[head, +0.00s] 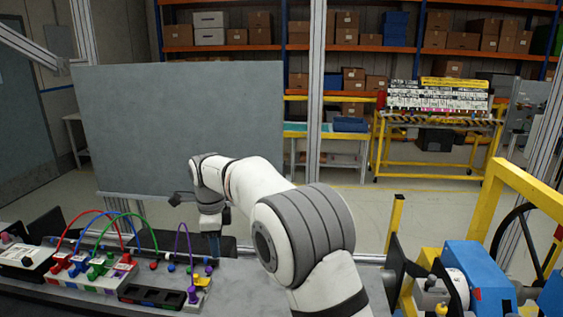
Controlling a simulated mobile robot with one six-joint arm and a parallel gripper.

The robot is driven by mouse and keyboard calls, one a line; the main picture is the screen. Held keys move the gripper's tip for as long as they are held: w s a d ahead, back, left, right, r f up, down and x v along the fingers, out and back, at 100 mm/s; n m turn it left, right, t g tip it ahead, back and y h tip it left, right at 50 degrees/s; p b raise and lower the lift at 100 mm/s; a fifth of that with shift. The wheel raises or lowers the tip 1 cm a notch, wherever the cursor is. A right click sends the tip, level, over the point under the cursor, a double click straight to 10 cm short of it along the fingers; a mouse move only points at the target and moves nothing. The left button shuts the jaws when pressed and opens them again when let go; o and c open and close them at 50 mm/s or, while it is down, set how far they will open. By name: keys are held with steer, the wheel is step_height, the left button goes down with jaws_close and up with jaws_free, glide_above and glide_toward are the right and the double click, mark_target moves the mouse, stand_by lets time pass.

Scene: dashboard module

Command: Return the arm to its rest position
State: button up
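My white and grey arm reaches from the bottom right of the head view toward the centre left. I see no object clearly held. Whether the fingertips touch anything is also unclear.
Connector blocks with red, blue, green and purple cables (183,235) stand left of my gripper. A grey panel (185,125) rises behind. Blue and yellow machinery (475,280) stands close on the right. A yellow cart (435,160) and shelves are farther back.

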steer(key=s+d+r+n+t+b, duration=0.1)
steer(key=s+d+r+n, duration=0.2)
steer(key=d, duration=0.5)
steer(key=s+d+n+b, duration=0.1)
steer(key=s+d+n, duration=0.1)
steer(key=s+d, duration=0.35)
steer(key=s+d+r+n+t+b, duration=0.1)
steer(key=s+d+r+n, duration=0.15)
steer(key=d, duration=0.65)
steer(key=s+d+f+n, duration=0.2)
steer(key=s+d+n, duration=0.1)
steer(key=s, duration=0.3)
steer(key=s+d+f+n+b, duration=0.1)
steer(key=s+d+f+n, duration=0.2)
steer(key=s+d, duration=0.2)
steer(key=s+d+f+n+t, duration=0.1)
steer(key=s+d+f+n, duration=0.2)
steer(key=s, duration=0.4)
steer(key=shift+d+f+b, duration=0.15)
steer(key=shift+d+b, duration=0.2)
steer(key=shift+d, duration=0.05)
steer(key=shift+s+a, duration=0.1)
